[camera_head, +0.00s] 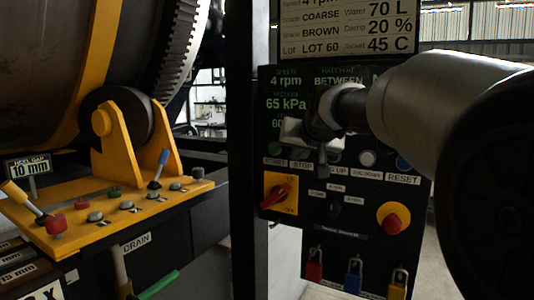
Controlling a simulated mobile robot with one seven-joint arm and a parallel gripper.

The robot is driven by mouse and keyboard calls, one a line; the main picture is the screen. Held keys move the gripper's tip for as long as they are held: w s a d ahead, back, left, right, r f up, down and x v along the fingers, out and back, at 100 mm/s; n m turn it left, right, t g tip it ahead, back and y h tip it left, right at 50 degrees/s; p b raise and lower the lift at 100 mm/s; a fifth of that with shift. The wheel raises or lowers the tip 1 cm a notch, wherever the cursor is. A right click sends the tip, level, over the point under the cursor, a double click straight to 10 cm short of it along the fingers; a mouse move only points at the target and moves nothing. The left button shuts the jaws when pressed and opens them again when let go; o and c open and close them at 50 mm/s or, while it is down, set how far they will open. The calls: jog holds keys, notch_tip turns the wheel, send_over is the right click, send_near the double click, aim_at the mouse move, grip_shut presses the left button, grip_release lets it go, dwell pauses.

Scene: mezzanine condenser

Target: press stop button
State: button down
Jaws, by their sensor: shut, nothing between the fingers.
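A dark upright control panel (285,225) stands right of centre, with a row of buttons across its middle. The STOP label (301,166) shows just right of the START label (274,162). The stop button above its label is hidden behind my gripper (323,168). My gripper is shut and empty, in front of the button row. Its fingers are small and dark here, and I cannot tell whether they touch the panel. The green start button (275,147) shows to the left of my gripper.
A red rotary switch (275,193) on a yellow plate, a red-and-yellow knob (393,220) and padlocks (354,275) sit lower on the panel. A data board (345,28) is above. At left, a yellow lever console (110,215) stands below a large drum (45,70).

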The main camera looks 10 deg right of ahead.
dwell(0.8)
jog(key=shift+w+d, duration=0.25)
jog(key=shift+w, duration=0.1)
jog(key=shift+w+d, duration=0.25)
jog(key=shift+w, duration=0.1)
dwell(0.7)
jog(key=shift+s, duration=0.1)
jog(key=shift+s+a, duration=0.5)
jog(key=shift+s, duration=0.1)
jog(key=shift+s+a+b, duration=0.3)
jog(key=shift+s+a, duration=0.45)
jog(key=shift+s, duration=0.3)
jog(key=shift+s+a+b, duration=0.3)
jog(key=shift+s+a, duration=0.4)
jog(key=shift+s, duration=0.3)
